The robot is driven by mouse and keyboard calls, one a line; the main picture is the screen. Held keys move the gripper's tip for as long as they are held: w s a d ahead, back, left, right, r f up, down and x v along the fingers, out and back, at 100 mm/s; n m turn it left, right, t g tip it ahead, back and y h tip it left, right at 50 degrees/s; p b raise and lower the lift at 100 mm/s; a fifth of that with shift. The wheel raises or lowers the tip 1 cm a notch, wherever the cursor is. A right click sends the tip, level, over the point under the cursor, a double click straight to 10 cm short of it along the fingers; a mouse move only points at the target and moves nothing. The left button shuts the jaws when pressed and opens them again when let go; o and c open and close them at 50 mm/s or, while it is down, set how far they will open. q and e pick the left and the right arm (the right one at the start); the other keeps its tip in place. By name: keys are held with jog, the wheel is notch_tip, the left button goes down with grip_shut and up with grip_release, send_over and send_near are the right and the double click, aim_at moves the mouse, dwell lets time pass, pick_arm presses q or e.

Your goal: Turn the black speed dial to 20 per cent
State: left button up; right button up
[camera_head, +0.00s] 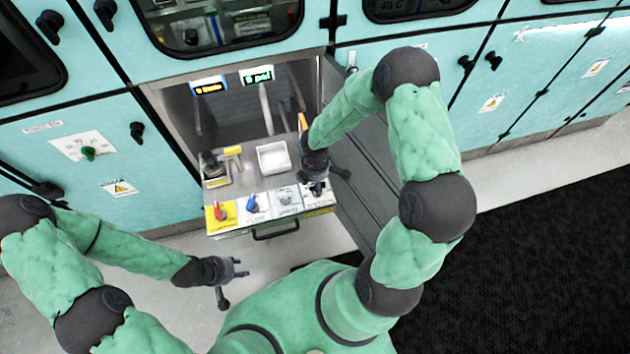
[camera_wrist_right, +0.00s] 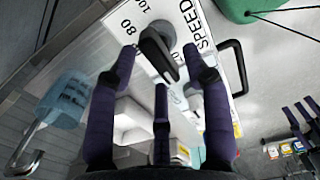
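The black speed dial (camera_wrist_right: 158,54) sits on a white plate (camera_wrist_right: 186,18) marked SPEED, with 80 and 100 legible. In the right wrist view it lies between the tips of my right gripper (camera_wrist_right: 161,62), whose fingers are spread on both sides of it; contact cannot be told. In the head view my right gripper (camera_head: 316,186) is over the right end of the pull-out panel (camera_head: 232,231) and hides the dial. The dial's exact setting is not readable. My left gripper (camera_head: 240,268) is open and empty, low in front of the panel to the left.
A red knob (camera_head: 220,211), a blue knob (camera_head: 252,204) and a pale knob (camera_head: 284,197) stand in a row left of the speed plate. A white tray (camera_head: 273,158) lies behind them. An open grey door (camera_head: 365,165) stands close to my right arm.

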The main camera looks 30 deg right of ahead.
notch_tip(320, 180, up, 12)
dwell(0.6)
dwell(0.5)
jog(key=s+a+f+m+y, duration=0.2)
jog(key=s+a+f+m, duration=0.4)
jog(key=f+m, duration=0.3)
jog(key=s+a+f+m+y, duration=0.2)
jog(key=s+a+f+m, duration=0.4)
jog(key=a+f+m, duration=0.2)
jog(key=shift+f+m, duration=0.4)
jog(key=shift+f, duration=0.4)
jog(key=shift+a, duration=0.2)
